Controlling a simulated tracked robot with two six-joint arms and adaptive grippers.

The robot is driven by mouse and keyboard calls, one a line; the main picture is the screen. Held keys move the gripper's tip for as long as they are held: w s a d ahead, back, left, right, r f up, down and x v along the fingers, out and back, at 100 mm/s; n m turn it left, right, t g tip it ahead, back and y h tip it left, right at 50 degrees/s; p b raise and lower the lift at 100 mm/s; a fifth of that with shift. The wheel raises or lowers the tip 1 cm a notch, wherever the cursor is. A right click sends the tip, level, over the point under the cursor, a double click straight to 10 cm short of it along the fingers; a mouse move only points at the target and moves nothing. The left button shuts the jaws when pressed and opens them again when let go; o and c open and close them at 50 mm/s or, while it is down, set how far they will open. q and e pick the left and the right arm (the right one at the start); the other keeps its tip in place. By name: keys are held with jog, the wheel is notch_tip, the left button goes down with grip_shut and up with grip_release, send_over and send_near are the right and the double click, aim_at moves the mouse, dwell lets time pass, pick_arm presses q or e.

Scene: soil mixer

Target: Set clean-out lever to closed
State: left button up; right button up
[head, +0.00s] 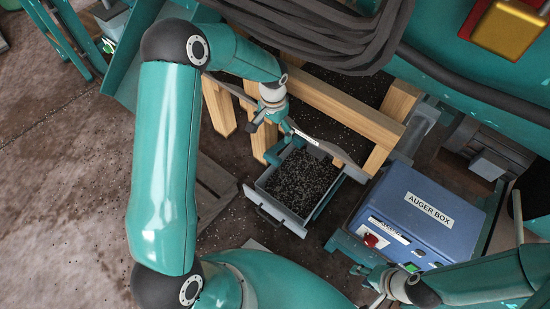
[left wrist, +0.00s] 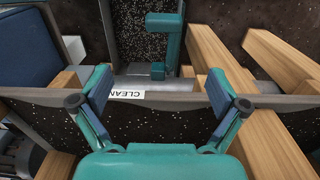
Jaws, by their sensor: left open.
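The clean-out lever, a teal bar with a short block-like end (left wrist: 158,70), shows in the left wrist view beyond a grey edge. In the head view my left gripper (head: 268,128) is above the wooden frame, near the white label (head: 306,138). My right gripper (head: 366,286) is open and empty near the blue box.
A grey drawer (head: 274,210) full of dark granules is below the left gripper. A blue auger box (head: 425,210) with a red knob (head: 370,240) stands right. Black hoses (head: 330,40) hang above. Open floor (head: 60,190) lies left.

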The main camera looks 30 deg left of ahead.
aim_at(273, 157)
pick_arm(q)
jog(key=f+b, duration=0.1)
jog(key=f, duration=0.4)
jog(key=f+b, duration=0.2)
jog(key=f, duration=0.4)
jog(key=f+b, duration=0.1)
jog(key=f, duration=0.4)
jog(key=shift+a+f, duration=0.25)
jog(key=shift+f, duration=0.1)
jog(key=c, duration=1.7)
